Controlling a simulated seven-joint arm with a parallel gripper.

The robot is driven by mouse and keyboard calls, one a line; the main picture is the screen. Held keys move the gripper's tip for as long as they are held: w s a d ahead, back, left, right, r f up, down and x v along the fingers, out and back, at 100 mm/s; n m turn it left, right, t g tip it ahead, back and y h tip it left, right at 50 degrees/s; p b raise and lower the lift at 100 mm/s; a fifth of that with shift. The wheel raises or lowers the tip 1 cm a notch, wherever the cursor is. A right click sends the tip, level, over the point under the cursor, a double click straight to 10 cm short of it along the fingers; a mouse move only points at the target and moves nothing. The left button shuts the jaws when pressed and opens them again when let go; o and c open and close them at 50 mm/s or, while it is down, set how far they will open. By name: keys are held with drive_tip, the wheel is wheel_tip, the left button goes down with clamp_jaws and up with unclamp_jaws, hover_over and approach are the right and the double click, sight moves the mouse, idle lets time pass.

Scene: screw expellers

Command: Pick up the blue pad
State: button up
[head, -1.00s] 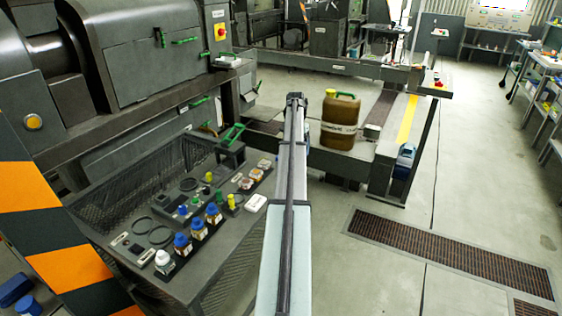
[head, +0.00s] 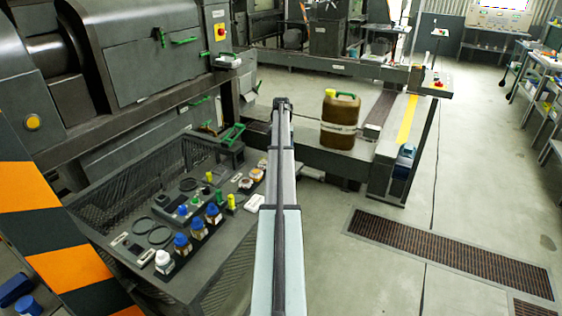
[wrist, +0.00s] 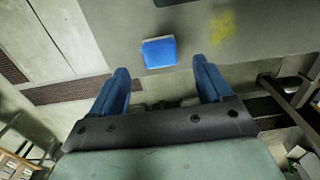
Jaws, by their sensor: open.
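The blue pad (wrist: 160,52) shows in the wrist view as a small bright blue square with a paler edge. It lies on a grey surface (wrist: 115,25) beyond my fingertips, near the middle of the picture. My gripper (wrist: 160,68) is open and empty, with its two blue fingers wide apart. The pad appears between the lines of the fingers and apart from them. In the head view my arm hides the gripper, and I cannot make out the pad for certain.
In the head view a tray (head: 140,276) of bottles and small parts stands left of my arm. A brown jug (head: 338,122) stands right of it on a dark platform. A blue object (head: 404,160) is near the platform's right end. A floor grate (head: 450,262) lies at right.

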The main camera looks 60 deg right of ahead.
drive_tip(key=shift+a+f, duration=0.1)
drive_tip(key=shift+f, duration=2.65)
drive_tip(key=c, duration=1)
drive_tip(key=shift+c, duration=0.2)
drive_tip(key=shift+r, duration=0.1)
wheel_tip(320, 180, up, 10)
drive_tip(key=shift+f, duration=0.1)
